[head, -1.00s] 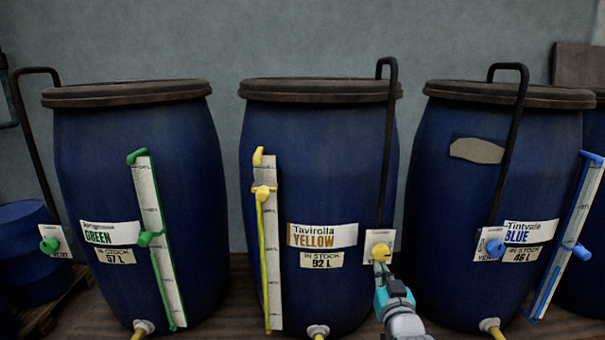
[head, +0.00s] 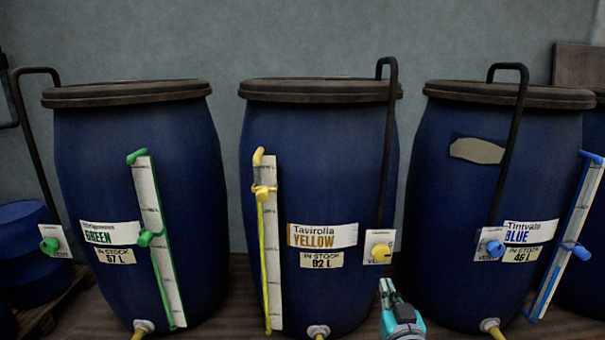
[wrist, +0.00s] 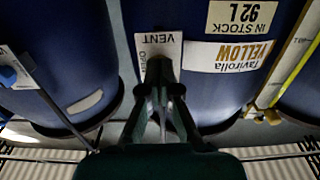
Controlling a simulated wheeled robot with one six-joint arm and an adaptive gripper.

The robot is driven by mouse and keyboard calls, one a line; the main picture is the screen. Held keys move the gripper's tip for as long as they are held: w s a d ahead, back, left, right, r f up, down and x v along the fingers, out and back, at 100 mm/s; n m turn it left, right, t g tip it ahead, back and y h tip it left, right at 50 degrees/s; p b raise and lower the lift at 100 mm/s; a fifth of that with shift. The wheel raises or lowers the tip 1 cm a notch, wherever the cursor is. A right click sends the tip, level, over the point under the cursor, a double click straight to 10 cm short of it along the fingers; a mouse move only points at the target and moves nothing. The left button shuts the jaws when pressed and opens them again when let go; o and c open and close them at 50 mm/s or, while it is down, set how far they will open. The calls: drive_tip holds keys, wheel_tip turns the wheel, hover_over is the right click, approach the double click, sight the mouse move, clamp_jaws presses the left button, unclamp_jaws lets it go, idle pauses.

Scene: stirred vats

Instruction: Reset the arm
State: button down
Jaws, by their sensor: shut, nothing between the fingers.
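My gripper (head: 386,287) is in front of the lower right side of the yellow vat (head: 270,180) in the head view. It is below the vat's yellow vent knob (head: 381,253) and apart from it. In the wrist view my gripper (wrist: 162,92) points at the vat, with its fingers together and nothing between them. There the vent plate (wrist: 160,48) shows beyond the fingertips, and the knob is hidden or cannot be made out.
A green-labelled vat (head: 190,210) stands left and a blue-labelled vat (head: 425,200) right, each with a vent knob, sight gauge and bottom outlet. A black pipe (head: 388,150) runs down beside the yellow knob. The floor in front shows little clutter.

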drive_tip(key=shift+s, duration=0.3)
drive_tip(key=shift+f, duration=0.1)
drive_tip(key=s+f+g, duration=0.1)
drive_tip(key=s+f, duration=0.8)
drive_tip(key=s, duration=0.3)
drive_tip(key=s+f+g, duration=0.1)
drive_tip(key=s+f, duration=0.9)
drive_tip(key=s, duration=0.2)
drive_tip(key=s+r+g, duration=0.1)
drive_tip(key=s, duration=2.5)
drive_tip(key=shift+s+r, duration=0.3)
drive_tip(key=shift+r, duration=0.05)
